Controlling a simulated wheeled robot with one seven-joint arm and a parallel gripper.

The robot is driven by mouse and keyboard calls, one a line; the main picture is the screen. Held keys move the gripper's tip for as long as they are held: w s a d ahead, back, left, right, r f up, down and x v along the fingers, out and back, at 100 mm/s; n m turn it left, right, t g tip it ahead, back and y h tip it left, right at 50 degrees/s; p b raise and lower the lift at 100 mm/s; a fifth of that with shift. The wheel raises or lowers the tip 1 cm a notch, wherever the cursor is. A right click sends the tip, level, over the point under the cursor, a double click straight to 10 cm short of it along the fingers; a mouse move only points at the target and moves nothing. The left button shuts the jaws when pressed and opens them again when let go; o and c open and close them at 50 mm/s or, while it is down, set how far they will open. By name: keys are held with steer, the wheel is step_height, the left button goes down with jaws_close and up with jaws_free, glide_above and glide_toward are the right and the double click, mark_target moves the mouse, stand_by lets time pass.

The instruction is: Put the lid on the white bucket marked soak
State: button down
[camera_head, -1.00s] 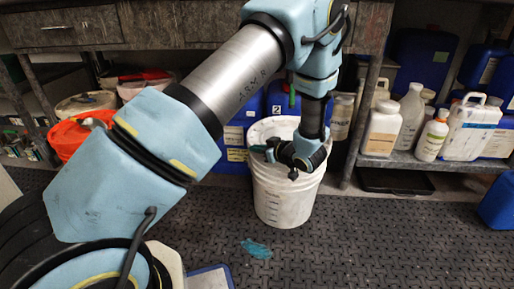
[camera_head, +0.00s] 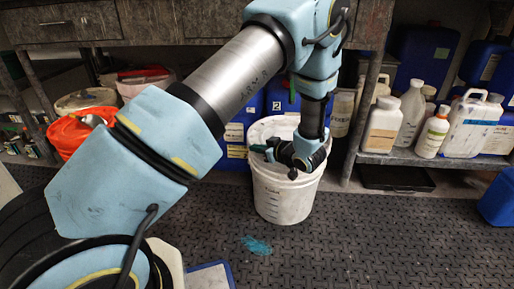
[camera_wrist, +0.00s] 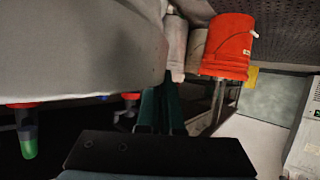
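The white bucket (camera_head: 284,198) stands upright on the dark floor mat in the head view. It has small dark lettering on its front, too small to read. My gripper (camera_head: 262,149) is at the near side of its top, pointing left. My wrist hides part of the rim. A pale surface (camera_head: 272,128) shows at the bucket's top; I cannot tell whether it is the lid or the inside. In the wrist view, a large whitish surface (camera_wrist: 75,45) fills the upper left. My green fingers (camera_wrist: 160,98) are close together at its edge; I cannot tell whether they grip anything.
An orange bucket (camera_head: 72,134) stands at the left; it also shows in the wrist view (camera_wrist: 230,45). Blue containers stand close behind the white bucket. White bottles (camera_head: 383,125) and jugs fill a low shelf at right. A metal shelf post (camera_head: 362,105) is nearby. The front floor mat (camera_head: 370,240) is mostly clear.

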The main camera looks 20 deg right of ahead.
steer(key=shift+f, duration=0.5)
steer(key=c, duration=1)
jaws_free()
steer(key=p+v, duration=0.3)
steer(key=v, duration=0.7)
steer(key=shift+s+r, duration=0.2)
steer(key=shift+s, duration=0.15)
steer(key=shift+d, duration=0.1)
